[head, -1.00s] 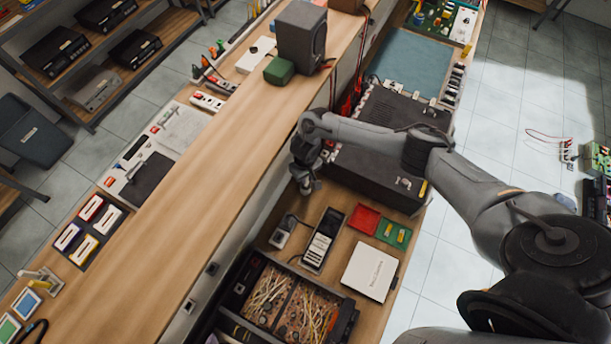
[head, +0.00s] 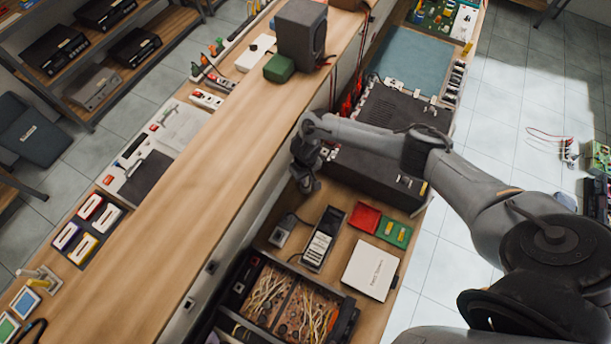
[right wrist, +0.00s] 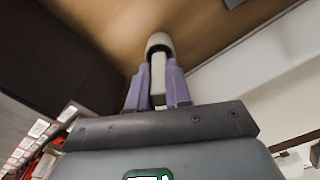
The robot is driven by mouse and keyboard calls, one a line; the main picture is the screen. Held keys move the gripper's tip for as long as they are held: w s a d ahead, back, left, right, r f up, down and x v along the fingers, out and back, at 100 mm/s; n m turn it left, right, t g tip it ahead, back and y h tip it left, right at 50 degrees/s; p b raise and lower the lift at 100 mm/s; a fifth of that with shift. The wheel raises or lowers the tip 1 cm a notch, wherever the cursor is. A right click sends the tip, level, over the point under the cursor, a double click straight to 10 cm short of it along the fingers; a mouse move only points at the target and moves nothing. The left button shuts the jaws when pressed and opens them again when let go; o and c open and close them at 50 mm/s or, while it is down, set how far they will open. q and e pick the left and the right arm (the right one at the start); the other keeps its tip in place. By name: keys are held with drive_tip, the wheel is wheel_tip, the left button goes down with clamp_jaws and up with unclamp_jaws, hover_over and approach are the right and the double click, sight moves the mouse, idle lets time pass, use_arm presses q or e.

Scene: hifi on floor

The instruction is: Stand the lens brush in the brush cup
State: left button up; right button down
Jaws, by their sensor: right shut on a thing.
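My right gripper (head: 308,186) hangs over the lower wooden bench, beside the front left of the big black hi-fi unit (head: 372,168). In the right wrist view its two lilac fingers (right wrist: 158,88) are shut on a slim off-white thing with a rounded, wider end (right wrist: 159,44), seen end-on. It looks like the lens brush, but its bristles do not show. Brown wood lies beyond it; the gap to the wood cannot be judged. I cannot make out the brush cup in either view. My left gripper is not in view.
Below the gripper on the bench are a black meter-like device (head: 323,240), a red tray (head: 364,217), a green tray (head: 394,232), a white box (head: 369,269) and a black case of cables (head: 285,303). A raised wooden shelf (head: 190,178) runs close on the left.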

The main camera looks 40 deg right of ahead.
drive_tip(key=shift+f, duration=0.3)
idle(0.4)
drive_tip(key=c, duration=1)
unclamp_jaws()
drive_tip(key=shift+r, duration=0.15)
drive_tip(key=shift+a+r, duration=0.1)
drive_tip(key=shift+r, duration=0.25)
drive_tip(key=r, duration=0.3)
drive_tip(key=r+p, duration=0.1)
drive_tip(key=r, duration=0.2)
drive_tip(key=r+p, duration=0.1)
drive_tip(key=r, duration=0.2)
drive_tip(key=shift+d, duration=0.25)
drive_tip(key=shift+r+p, duration=0.4)
drive_tip(key=shift+p, duration=0.05)
